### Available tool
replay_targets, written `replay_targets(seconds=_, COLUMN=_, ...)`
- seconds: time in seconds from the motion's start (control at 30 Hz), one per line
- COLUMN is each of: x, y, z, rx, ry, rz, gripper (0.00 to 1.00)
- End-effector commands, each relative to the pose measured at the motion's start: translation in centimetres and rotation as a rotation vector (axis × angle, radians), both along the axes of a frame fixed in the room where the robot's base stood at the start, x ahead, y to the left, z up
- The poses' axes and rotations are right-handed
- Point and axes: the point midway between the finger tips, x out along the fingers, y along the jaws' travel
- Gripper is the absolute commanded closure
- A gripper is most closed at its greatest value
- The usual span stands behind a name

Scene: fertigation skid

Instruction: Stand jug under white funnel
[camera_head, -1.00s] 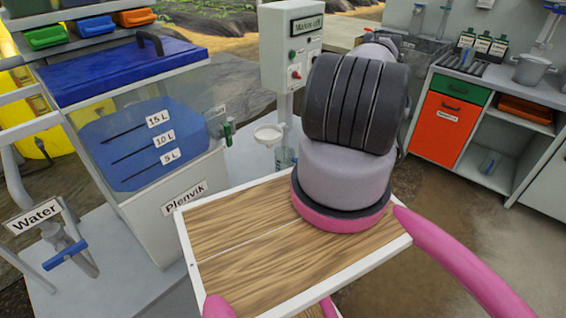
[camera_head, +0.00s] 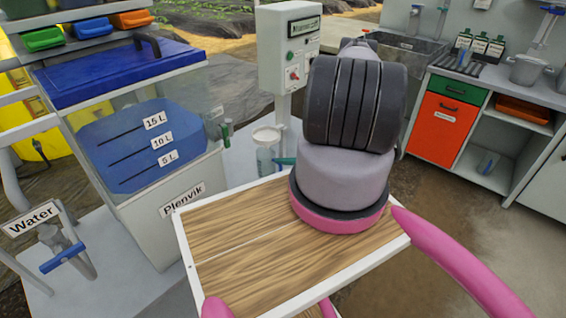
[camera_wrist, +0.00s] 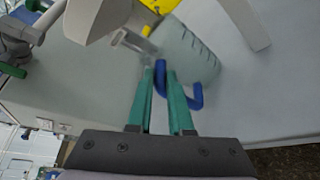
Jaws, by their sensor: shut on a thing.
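The clear jug (camera_head: 266,158) shows in the head view just below the white funnel (camera_head: 266,133), in line with it in the picture. It looks upright there. In the wrist view the jug (camera_wrist: 197,58) has dark scale marks and a blue handle (camera_wrist: 196,98). My gripper (camera_wrist: 161,72) has its teal fingers shut on this handle. In the head view only a bit of a teal finger (camera_head: 286,161) shows, to the right of the jug; my arm hides the rest. I cannot tell whether the jug's base touches the surface below.
The clear tank (camera_head: 170,215) with a blue lid (camera_head: 115,70) stands to the left. A grey control box (camera_head: 290,48) on a post stands behind the jug. A water tap (camera_head: 65,255) is at lower left. An orange-fronted cabinet (camera_head: 443,128) stands at right.

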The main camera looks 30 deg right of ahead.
Motion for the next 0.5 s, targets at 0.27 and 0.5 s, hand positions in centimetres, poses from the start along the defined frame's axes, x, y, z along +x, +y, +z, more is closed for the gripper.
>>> replay_targets(seconds=0.27, x=-0.03, y=0.01, z=-0.18, rx=0.000, ry=0.000, rz=0.000, gripper=0.51)
replay_targets(seconds=0.5, x=-0.01, y=-0.01, z=0.14, rx=0.000, ry=0.000, rz=0.000, gripper=0.51)
